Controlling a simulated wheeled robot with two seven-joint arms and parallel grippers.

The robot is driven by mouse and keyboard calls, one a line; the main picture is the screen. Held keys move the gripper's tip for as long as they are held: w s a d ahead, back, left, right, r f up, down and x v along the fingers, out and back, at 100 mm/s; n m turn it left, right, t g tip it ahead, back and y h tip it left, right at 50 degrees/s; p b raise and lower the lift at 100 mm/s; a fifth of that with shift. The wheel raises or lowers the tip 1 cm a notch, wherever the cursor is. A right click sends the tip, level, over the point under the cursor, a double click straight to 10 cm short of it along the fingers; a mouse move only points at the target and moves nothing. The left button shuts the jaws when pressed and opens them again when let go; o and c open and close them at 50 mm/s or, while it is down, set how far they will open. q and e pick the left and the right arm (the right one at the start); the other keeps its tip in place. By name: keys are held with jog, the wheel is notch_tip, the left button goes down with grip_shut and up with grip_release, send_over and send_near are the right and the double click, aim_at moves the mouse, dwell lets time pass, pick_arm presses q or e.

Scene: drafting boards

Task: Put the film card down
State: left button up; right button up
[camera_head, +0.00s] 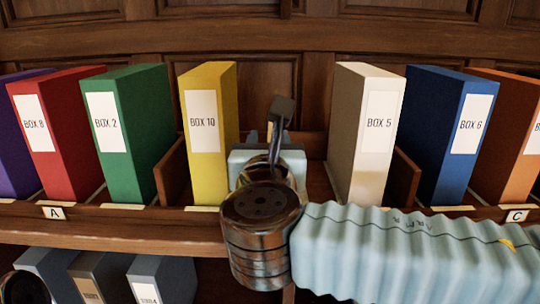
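My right gripper (280,112) reaches into the gap on the shelf between the yellow BOX 10 (225,105) and the cream BOX 5 (347,125). Its wrist and pale ribbed forearm come in from the lower right. A dark finger points up and away from me, and the wrist hides most of the rest. I cannot make out a film card; a small yellowish patch beside the finger is too small to identify. Whether the fingers are open or shut does not show. My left gripper is not in view.
The wooden shelf (120,232) also holds a red BOX 8 (75,120), green BOX 2 (145,130), blue BOX 6 (435,120) and others. More boxes (100,275) stand on a lower shelf at left. Wood panelling closes the back.

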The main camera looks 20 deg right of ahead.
aim_at(270, 130)
jog(key=x, duration=0.4)
jog(key=shift+w+d+r+p, duration=0.15)
jog(key=shift+w+p, duration=0.05)
jog(key=shift+p, duration=0.1)
grip_shut()
jog(key=shift+r, duration=0.1)
